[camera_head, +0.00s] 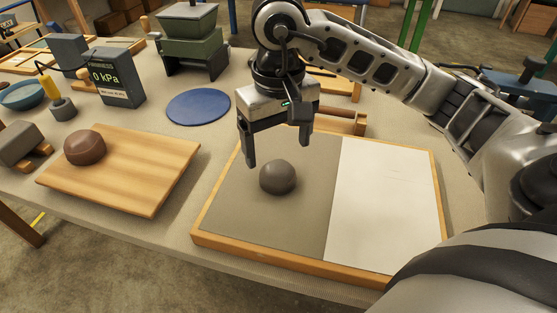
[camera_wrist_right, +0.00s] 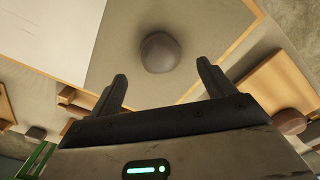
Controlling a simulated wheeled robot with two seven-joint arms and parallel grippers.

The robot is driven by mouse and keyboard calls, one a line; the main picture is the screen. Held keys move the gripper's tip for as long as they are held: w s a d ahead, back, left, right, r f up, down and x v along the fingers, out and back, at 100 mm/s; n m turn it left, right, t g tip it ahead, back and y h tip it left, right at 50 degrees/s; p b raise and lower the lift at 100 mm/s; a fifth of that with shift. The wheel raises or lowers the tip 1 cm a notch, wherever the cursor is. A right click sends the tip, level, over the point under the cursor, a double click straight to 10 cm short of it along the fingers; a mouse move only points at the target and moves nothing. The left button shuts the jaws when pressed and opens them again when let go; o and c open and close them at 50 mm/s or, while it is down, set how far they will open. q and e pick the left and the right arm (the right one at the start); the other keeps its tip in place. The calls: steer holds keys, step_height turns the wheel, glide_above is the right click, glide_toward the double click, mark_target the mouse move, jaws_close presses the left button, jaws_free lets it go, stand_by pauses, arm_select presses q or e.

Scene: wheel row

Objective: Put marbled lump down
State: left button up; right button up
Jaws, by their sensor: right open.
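A grey-brown rounded lump (camera_head: 278,177) rests on the grey half of a wood-framed board (camera_head: 240,190); I cannot make out marbling on it. In the right wrist view the lump (camera_wrist_right: 160,53) lies just beyond the fingertips, between their lines and apart from both. My right gripper (camera_head: 278,152) is open and empty above and behind the lump. Its fingers (camera_wrist_right: 162,82) are spread wide in the wrist view. A second, reddish-brown lump (camera_head: 85,147) sits on a wooden board (camera_head: 140,170) at the left. My left gripper is not in view.
The framed board's white half (camera_head: 385,200) is bare. A blue disc (camera_head: 198,107), a dark gauge box reading 0 kPa (camera_head: 117,77) and a green machine (camera_head: 188,45) stand farther back. A wooden roller (camera_head: 340,122) lies behind the framed board. A grey block (camera_head: 18,145) is at far left.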

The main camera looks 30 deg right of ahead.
mark_target(279, 169)
step_height(279, 169, up, 5)
steer(key=shift+r+p, duration=0.1)
steer(key=shift+p, duration=0.4)
steer(key=shift+s, duration=0.1)
